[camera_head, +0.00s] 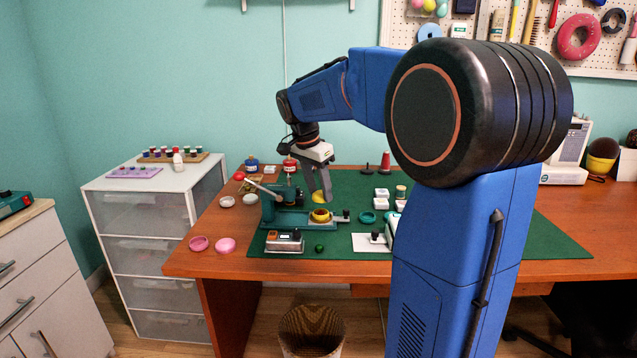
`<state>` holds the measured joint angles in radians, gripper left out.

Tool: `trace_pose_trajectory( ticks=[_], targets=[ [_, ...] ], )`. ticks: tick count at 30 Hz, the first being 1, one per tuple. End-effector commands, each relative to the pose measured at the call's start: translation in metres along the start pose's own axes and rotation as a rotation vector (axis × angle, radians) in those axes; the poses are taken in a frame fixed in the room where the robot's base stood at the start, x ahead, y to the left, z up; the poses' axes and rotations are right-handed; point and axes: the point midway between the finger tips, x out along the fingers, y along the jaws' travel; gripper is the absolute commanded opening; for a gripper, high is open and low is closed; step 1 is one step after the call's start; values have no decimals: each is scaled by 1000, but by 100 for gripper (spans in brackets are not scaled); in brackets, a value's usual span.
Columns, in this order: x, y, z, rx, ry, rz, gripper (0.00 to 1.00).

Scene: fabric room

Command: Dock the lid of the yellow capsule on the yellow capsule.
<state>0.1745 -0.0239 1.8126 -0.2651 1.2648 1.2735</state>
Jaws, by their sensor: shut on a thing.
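The yellow capsule (320,216) sits in the green bench fixture (291,219) on the table. Its top looks open and dark inside. My gripper (319,195) points down, just behind and above the capsule in the picture. It is shut on a small yellow piece, which looks like the yellow capsule's lid (318,198). The lid appears apart from the capsule; the exact height gap cannot be told. The fingers hide part of the lid.
The fixture's lever with a red knob (239,177) rises to the left of my gripper. White boxes (381,197) and a teal ring (367,217) lie to the right. A grey device (284,241) and pink discs (225,245) lie in front and left.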

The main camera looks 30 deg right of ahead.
Motion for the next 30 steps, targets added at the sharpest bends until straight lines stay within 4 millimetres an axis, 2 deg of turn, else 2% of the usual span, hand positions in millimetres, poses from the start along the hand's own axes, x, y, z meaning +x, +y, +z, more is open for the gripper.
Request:
trace_pose_trajectory(
  ticks=[6, 12, 30],
  targets=[
    [20, 0, 6, 0, 0, 1, 20],
    [31, 0, 8, 1, 0, 0, 20],
    [34, 0, 10, 0, 0, -1, 20]
  ],
)
